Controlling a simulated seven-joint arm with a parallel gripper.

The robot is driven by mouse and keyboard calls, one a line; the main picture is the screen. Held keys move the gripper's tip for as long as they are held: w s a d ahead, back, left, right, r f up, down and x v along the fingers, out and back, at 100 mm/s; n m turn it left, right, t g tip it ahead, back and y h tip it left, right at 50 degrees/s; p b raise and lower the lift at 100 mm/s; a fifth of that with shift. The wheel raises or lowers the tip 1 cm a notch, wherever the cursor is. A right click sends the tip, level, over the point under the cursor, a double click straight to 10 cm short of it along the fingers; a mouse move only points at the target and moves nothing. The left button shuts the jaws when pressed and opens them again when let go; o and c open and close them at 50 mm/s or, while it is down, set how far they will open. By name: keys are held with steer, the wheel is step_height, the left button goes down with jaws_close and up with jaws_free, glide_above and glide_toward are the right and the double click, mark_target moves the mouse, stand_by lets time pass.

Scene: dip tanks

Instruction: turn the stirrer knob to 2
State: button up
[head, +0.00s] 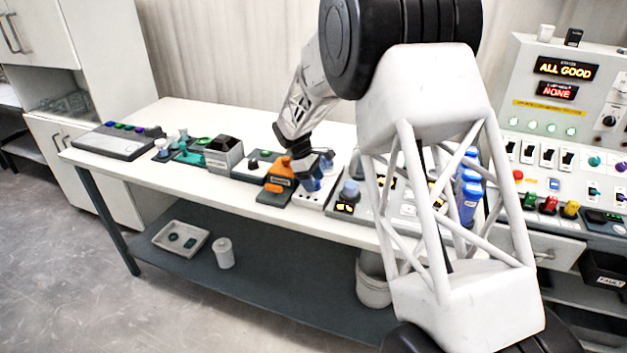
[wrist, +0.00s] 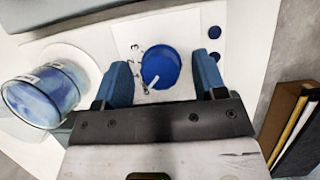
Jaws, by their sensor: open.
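The stirrer knob (wrist: 160,63) is a round blue knob with a white pointer mark, on a white panel (wrist: 185,20) in the wrist view. The pointer slants to the lower left of the picture. Small scale marks lie left of the knob, too small to read. My gripper (wrist: 162,78) is open, one blue finger on each side of the knob, with visible gaps. I cannot tell how high the fingertips are above the panel. In the head view my gripper (head: 318,168) is over the white stirrer (head: 315,198), and the knob cannot be made out there.
A glass beaker of blue liquid (wrist: 42,97) stands on a pale round plate left of the knob. Two small blue buttons (wrist: 214,45) lie right of it. An orange device (head: 278,180) and a grey unit with a lit display (head: 347,198) flank the stirrer closely.

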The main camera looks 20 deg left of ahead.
steer(key=shift+c, duration=0.3)
steer(key=c, duration=0.9)
steer(key=shift+o, duration=0.2)
steer(key=shift+m, duration=0.4)
steer(key=m+g, duration=0.1)
steer(key=m, duration=0.1)
steer(key=m+g, duration=0.1)
steer(key=m, duration=0.2)
steer(key=shift+w+y, duration=0.1)
steer(key=shift+y, duration=0.2)
steer(key=m+g, duration=0.1)
steer(key=m, duration=0.2)
steer(key=m+g+y, duration=0.1)
steer(key=m, duration=0.2)
steer(key=shift+y, duration=0.3)
steer(key=o, duration=0.9)
